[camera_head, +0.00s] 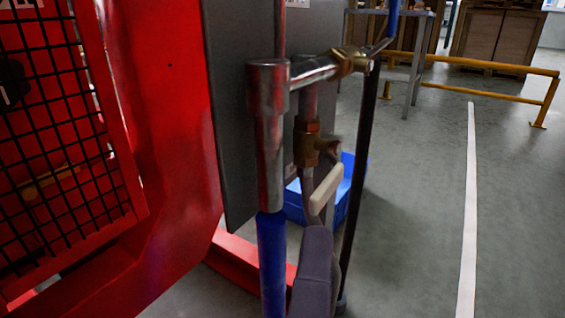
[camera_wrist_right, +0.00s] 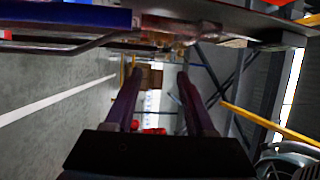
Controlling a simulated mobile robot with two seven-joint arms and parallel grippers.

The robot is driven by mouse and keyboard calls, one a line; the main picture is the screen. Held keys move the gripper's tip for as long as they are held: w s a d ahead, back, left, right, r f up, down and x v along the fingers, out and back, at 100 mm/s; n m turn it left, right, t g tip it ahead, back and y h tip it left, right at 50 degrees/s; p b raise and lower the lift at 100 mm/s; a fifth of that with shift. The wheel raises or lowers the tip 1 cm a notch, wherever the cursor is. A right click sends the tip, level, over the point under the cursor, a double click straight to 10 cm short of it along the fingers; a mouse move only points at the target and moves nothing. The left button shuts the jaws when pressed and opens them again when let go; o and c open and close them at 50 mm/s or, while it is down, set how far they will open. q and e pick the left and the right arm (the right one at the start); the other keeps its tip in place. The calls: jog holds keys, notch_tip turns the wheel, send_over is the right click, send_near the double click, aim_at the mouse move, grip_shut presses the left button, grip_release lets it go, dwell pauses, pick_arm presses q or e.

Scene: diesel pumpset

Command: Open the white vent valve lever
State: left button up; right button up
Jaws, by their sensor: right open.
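The white vent valve lever (camera_head: 327,192) shows in the head view as a short, pale handle slanting below a brass valve (camera_head: 312,143) on a vertical pipe. My right gripper (camera_head: 318,234) comes up from the bottom edge, just below the lever; its grey-purple fingers overlap each other in this view. In the right wrist view my right gripper (camera_wrist_right: 158,73) has its two fingers apart, with nothing seen held between them. I cannot tell whether a finger touches the lever. The lever is not clearly visible in the wrist view. My left gripper is not in view.
A steel and blue pipe (camera_head: 271,170) stands left of the valve, and a dark thin pole (camera_head: 359,170) right of it. A red housing with mesh (camera_head: 175,130) fills the left. A blue bin (camera_head: 348,172) lies behind. The floor (camera_head: 420,200) at right is clear.

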jog(key=shift+s, duration=0.15)
